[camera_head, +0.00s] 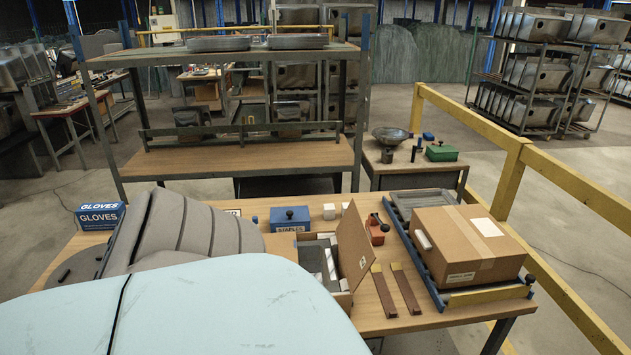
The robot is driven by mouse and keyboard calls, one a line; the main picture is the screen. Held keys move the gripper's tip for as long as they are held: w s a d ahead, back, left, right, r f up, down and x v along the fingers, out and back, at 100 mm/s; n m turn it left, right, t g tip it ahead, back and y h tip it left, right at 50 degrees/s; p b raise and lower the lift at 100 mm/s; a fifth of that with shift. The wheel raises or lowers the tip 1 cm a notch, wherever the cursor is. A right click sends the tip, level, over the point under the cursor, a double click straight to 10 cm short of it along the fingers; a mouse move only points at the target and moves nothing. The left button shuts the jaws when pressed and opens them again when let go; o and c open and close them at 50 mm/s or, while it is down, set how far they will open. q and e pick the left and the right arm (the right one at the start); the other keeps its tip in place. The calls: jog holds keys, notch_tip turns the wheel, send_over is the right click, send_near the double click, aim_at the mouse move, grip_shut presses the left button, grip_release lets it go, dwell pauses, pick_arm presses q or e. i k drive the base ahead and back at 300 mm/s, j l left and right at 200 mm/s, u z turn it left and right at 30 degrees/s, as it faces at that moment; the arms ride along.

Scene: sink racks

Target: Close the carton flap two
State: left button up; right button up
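An open cardboard carton (342,297) stands on the wooden workbench (455,321), in the middle of the view. One tall brown flap (354,246) stands up, close to upright, on its right side. Grey and white contents (315,258) show inside the open top. A brown panel at its left side may be another flap, but I cannot tell. My large light blue and grey body or arm parts fill the lower left and hide the carton's near left part. Neither gripper shows.
A taped carton (467,246) sits on a roller conveyor (431,283) at right. Two brown strips (407,290) lie between the cartons. A blue staples box (290,219), a red-orange object (376,232) and a gloves box (100,216) stand behind. A yellow rail (565,180) runs along the right.

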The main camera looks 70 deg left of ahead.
aim_at(358, 251)
jog(key=i+u, duration=0.2)
jog(key=u, duration=1.5)
jog(key=l+u, duration=0.4)
jog(key=i+l+u, duration=0.1)
jog(key=u, duration=0.3)
jog(key=l+u, duration=0.55)
jog(key=l, duration=0.15)
jog(key=k+l+u, duration=0.2)
jog(key=l, duration=0.15)
jog(key=l+u, duration=0.25)
jog(key=k+l, duration=0.15)
jog(key=l, duration=0.2)
jog(key=k+l, duration=0.15)
jog(key=l, duration=0.25)
jog(key=k+l+u, duration=0.1)
jog(key=l, duration=0.25)
